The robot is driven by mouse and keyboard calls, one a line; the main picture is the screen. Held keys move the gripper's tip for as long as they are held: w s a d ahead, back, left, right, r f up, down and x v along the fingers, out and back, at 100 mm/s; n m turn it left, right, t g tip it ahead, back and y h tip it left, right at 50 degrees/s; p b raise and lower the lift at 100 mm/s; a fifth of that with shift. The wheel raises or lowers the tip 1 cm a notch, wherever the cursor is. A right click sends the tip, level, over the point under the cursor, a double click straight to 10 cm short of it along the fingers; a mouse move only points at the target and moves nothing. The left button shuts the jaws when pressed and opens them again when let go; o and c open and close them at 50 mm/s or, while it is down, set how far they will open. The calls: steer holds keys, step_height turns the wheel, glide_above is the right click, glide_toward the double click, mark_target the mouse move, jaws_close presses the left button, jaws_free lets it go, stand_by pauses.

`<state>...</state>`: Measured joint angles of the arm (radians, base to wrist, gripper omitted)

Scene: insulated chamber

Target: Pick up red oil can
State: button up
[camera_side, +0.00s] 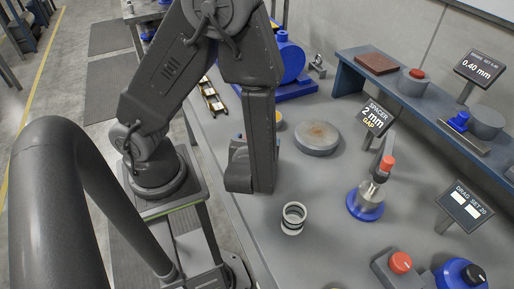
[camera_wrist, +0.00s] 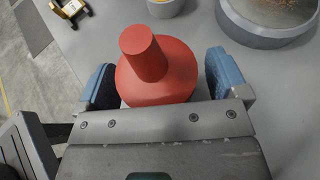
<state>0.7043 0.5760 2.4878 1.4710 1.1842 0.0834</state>
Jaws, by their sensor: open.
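The red oil can (camera_wrist: 160,75), with a wide round body and a tapering neck tilted toward the upper left, stands between the two blue-grey fingers of my gripper (camera_wrist: 160,62) in the wrist view. The fingers are apart, one on each side of the can. The can's lower part is hidden behind the gripper body. In the side view my gripper (camera_side: 250,170) is low over the grey bench (camera_side: 240,221), and the can is hidden behind it.
A round metal plate (camera_side: 317,138) and a small cup with yellow inside (camera_side: 280,121) are close by. A black-and-white ring (camera_side: 293,218) and a blue-based stand with a red top (camera_side: 366,202) are nearer the front. A blue motor-like machine (camera_side: 287,65) is behind.

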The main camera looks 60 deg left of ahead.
steer(key=c, duration=1.1)
steer(key=shift+r, duration=0.15)
steer(key=shift+r, duration=4.9)
